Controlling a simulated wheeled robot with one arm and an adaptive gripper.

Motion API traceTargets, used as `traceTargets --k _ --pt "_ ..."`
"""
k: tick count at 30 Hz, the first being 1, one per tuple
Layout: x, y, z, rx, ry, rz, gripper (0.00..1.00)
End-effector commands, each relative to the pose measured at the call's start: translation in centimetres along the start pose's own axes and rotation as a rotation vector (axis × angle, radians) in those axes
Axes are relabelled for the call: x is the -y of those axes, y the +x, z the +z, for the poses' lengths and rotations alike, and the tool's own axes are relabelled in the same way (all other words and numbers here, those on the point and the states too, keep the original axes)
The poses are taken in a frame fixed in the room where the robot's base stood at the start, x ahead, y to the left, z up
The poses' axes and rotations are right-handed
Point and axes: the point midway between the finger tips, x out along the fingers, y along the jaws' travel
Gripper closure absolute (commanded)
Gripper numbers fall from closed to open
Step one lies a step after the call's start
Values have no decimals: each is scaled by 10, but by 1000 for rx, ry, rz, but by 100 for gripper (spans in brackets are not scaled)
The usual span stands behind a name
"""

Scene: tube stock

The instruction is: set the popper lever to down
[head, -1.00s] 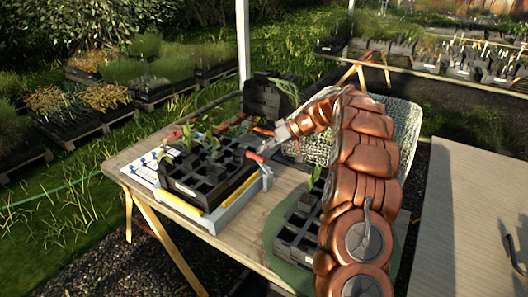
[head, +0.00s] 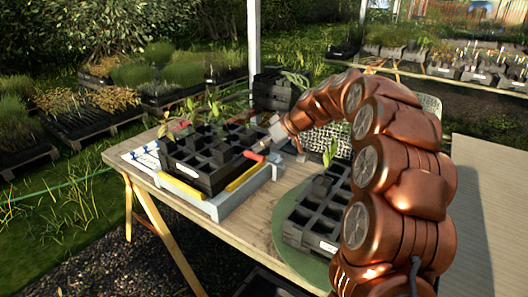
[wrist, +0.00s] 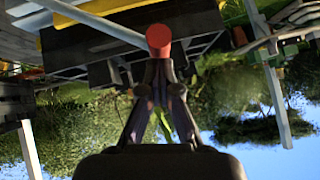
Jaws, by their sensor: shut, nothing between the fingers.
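The popper (head: 222,207) is a light grey frame with yellow strips on the wooden bench, and a black cell tray (head: 195,174) with seedlings sits on it. Its lever has a red end (head: 254,156) at the frame's right side. In the wrist view, the lever's red knob (wrist: 159,40) caps a grey rod running to the upper left. My gripper (wrist: 160,66) is shut and empty, its tips right at the knob; I cannot tell if they touch. In the head view my gripper (head: 274,140) is small, just right of the lever. The lever's exact angle is unclear.
A second black tray (head: 325,246) with a seedling stands on a round green mat (head: 287,236) at the bench's front right. A black crate (head: 272,92) and a wire mesh basket (head: 326,139) are behind. My arm covers much of the right side.

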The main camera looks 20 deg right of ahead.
Motion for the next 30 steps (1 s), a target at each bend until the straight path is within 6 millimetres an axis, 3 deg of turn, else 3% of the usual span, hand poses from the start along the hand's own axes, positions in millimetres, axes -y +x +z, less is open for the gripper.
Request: traceTargets --k 30 --pt "41 80 80 1 -341 337 100"
